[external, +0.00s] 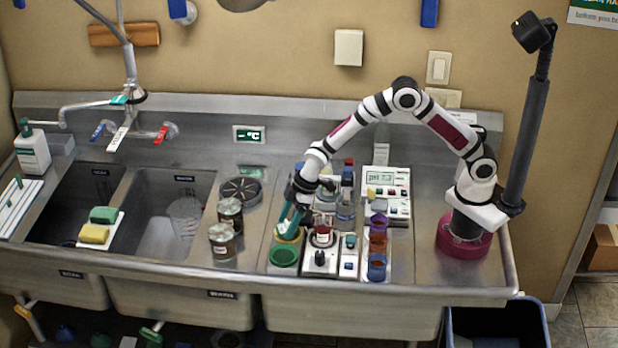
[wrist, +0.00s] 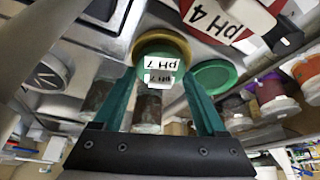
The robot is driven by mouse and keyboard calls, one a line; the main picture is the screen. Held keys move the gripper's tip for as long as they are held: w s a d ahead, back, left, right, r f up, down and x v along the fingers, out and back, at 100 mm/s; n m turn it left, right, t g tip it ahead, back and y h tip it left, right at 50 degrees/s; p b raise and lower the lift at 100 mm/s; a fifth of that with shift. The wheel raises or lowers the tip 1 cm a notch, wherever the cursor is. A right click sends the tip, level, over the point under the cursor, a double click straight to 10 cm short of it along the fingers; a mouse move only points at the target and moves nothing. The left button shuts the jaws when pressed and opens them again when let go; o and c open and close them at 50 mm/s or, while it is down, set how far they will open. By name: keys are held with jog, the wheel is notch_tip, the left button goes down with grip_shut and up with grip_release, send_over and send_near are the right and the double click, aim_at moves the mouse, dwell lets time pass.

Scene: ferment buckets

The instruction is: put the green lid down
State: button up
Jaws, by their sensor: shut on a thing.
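A green round lid (external: 284,257) lies flat at the front left of the cluster of small items, on the steel top. In the wrist view the green lid (wrist: 213,76) shows just to the right of the right fingertip, outside the jaws. My gripper (external: 287,226) reaches down behind the green lid. In the wrist view my gripper (wrist: 161,78) has its teal fingers on either side of a yellow-rimmed pH 7 pot (wrist: 160,42), and appears shut on it. The pot (external: 288,236) is partly hidden by the fingers in the external view.
A red pH 4 pot (external: 322,237) stands close on the right. Purple, orange and blue cups (external: 377,245) stand in a row further right. A pH meter (external: 386,190) is behind. Two jars (external: 223,241) stand to the left, with bare steel between.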

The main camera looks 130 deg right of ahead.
jog(key=shift+f, duration=0.25)
jog(key=o, duration=1.2)
jog(key=shift+o, duration=0.2)
jog(key=v, duration=1.3)
jog(key=s+a+r+g+y, duration=0.1)
jog(key=s+a+r, duration=0.1)
jog(key=a, duration=0.7)
jog(key=s+a+r+y, duration=0.1)
jog(key=s+a+r, duration=0.1)
jog(key=a, duration=0.6)
jog(key=s+a+m+g+y, duration=0.1)
jog(key=s+a+g, duration=0.2)
jog(key=s+a, duration=1.2)
jog(key=s, duration=0.4)
jog(key=shift+s+a+y, duration=0.3)
jog(key=shift+s+a, duration=0.1)
